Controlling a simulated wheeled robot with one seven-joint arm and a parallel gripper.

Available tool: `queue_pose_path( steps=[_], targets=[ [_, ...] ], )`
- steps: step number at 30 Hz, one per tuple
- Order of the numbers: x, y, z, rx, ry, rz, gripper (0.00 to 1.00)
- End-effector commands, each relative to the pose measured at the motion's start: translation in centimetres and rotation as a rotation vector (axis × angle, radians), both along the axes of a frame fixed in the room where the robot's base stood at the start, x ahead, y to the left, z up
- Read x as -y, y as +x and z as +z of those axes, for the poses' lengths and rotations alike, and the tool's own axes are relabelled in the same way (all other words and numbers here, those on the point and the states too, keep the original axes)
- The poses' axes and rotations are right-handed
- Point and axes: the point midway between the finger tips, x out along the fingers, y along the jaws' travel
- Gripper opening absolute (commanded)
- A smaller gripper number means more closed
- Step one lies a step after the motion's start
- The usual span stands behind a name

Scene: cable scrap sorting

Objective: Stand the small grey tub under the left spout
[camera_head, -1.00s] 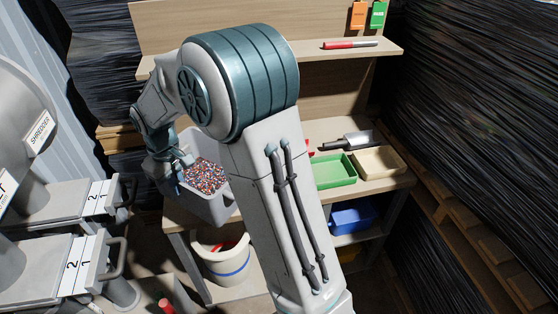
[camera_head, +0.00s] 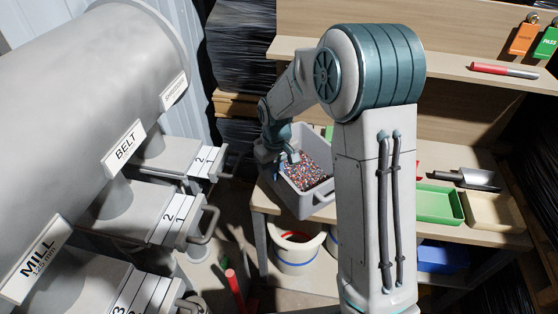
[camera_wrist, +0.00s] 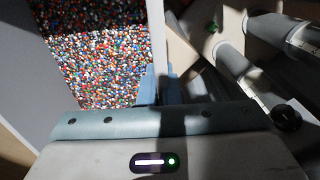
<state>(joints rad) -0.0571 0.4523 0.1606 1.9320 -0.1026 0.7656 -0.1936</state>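The grey tub (camera_head: 312,203) is full of multicoloured granules and shows at the bench's left end in the head view. My gripper (camera_head: 289,158) is at its left rim. In the wrist view the tub's wall (camera_wrist: 156,35) runs between the bluish fingers (camera_wrist: 158,88), which are closed on it. The tub looks about level; I cannot tell whether it clears the bench. The grey machine at left has labels MILL (camera_head: 38,262), BELT (camera_head: 124,148) and SHREDDER (camera_head: 174,90). Numbered slide plates with handles (camera_head: 180,213) sit below it. The spout openings are hidden.
A white bucket (camera_head: 296,262) stands on the floor below the bench, beside a red post-like thing (camera_head: 235,290). A green tray (camera_head: 440,205), beige tray (camera_head: 495,212) and scoop (camera_head: 466,179) are on the bench (camera_head: 262,196). A blue bin (camera_head: 442,258) sits below.

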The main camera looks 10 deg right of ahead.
Motion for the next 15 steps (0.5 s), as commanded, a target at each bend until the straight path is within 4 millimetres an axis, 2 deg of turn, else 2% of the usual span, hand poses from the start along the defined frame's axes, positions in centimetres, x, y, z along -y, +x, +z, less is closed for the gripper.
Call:
queue_pose_path(
  steps=[10,15],
  targets=[
    [-0.1,0.1,-3.3,0.003,-0.001,0.003,0.0],
    [-0.1,0.1,-4.0,0.005,0.0,0.003,0.0]
  ],
)
